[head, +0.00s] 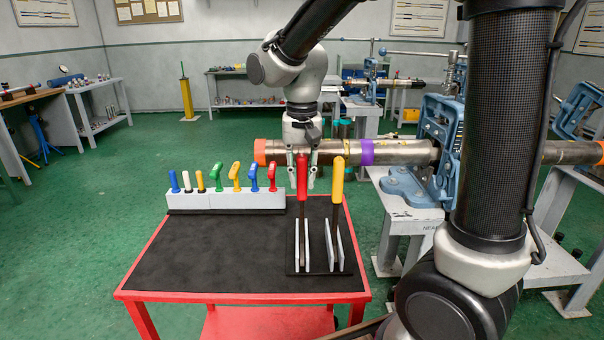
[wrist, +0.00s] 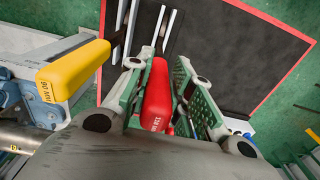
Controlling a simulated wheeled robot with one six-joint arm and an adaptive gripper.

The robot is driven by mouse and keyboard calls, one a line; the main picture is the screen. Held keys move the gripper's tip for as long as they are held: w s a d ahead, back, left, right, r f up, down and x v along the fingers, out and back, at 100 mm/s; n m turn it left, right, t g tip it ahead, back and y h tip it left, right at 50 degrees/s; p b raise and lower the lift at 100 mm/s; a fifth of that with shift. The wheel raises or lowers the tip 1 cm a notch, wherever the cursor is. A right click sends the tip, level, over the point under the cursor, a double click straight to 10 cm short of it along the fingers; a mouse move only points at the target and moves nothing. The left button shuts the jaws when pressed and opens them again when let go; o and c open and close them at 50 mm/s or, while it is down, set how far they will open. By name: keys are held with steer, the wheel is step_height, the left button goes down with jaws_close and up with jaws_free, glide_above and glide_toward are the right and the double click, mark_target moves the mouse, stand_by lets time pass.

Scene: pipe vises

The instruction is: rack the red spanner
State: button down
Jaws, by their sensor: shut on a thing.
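The red spanner (head: 302,172) stands upright in the head view, red handle on top and dark shank below. My gripper (head: 301,183) is shut on the red handle, with a green-padded finger on each side. The handle also shows between the fingers in the wrist view (wrist: 157,92). The shank reaches down between the left pair of white plates of a rack (head: 339,250) on the black mat. Whether its lower end touches the rack base cannot be told. A yellow-handled spanner (head: 337,182) stands upright between the right pair of plates, just right of the red one.
A red-framed table (head: 230,296) with a black top carries the rack. A white holder (head: 240,199) with several coloured handles stands along its back left. A metal pipe (head: 400,152) in a blue vise (head: 440,140) runs close behind the gripper. The table's front left is clear.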

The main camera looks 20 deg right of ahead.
steer(key=shift+f, duration=0.1)
steer(key=c, duration=1.2)
jaws_free()
step_height(320, 180, up, 12)
steer(key=shift+s+r, duration=0.1)
